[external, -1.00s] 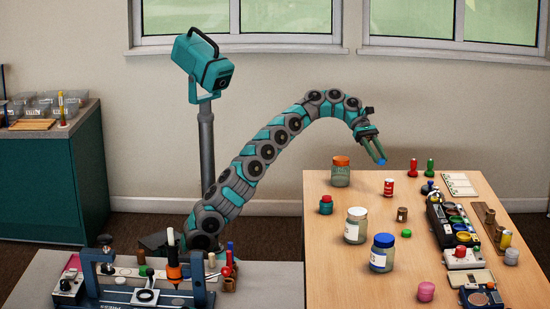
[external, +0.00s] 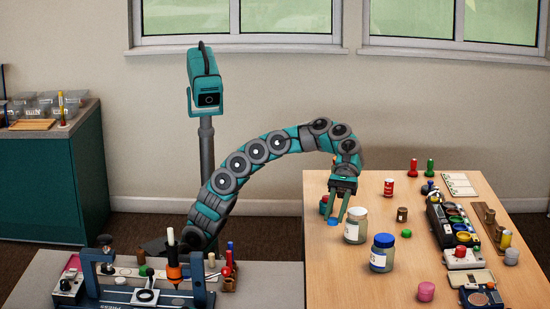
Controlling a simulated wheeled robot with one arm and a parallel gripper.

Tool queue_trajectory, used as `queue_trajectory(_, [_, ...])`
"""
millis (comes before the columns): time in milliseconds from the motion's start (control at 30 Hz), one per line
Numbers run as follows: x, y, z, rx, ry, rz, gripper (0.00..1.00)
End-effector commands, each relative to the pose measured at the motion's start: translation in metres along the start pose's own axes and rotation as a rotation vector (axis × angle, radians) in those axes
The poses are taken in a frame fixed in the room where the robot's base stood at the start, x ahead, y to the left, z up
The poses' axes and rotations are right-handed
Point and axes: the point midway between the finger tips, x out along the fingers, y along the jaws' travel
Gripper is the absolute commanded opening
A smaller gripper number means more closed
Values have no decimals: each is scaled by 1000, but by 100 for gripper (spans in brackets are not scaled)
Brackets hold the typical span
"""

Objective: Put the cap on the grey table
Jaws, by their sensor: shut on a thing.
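My gripper (external: 336,215) points down over the left part of the wooden table (external: 335,275). It is shut on a small blue cap (external: 333,222) at its fingertips. The cap's height above the wood is hard to tell. The grey table (external: 268,285) is at the lower left, beside the wooden table, with bare surface on its right part.
A blue-and-grey rig (external: 145,298) with an orange-tipped tool (external: 173,268) fills much of the grey table.

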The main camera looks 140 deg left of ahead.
Motion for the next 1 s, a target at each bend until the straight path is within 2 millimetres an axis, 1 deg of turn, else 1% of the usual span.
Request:
queue_trajectory(33, [22, -15, 8, 22, 2, -38, 0])
queue_trajectory(100, [47, -33, 17, 46, 6, -86, 0])
queue_trajectory(200, [80, -61, 28, 77, 12, -149, 0])
queue_trajectory(300, [103, -84, 38, 106, 18, -195, 0])
queue_trajectory(400, [119, -102, 43, 125, 22, -230, 0])
queue_trajectory(500, [128, -112, 45, 135, 25, -251, 0])
queue_trajectory(567, [131, -116, 46, 138, 26, -258, 0])
queue_trajectory(767, [133, -117, 44, 139, 26, -262, 0])
queue_trajectory(867, [138, -118, 34, 136, 26, -264, 0])
queue_trajectory(1000, [147, -118, 16, 138, 25, -263, 0])
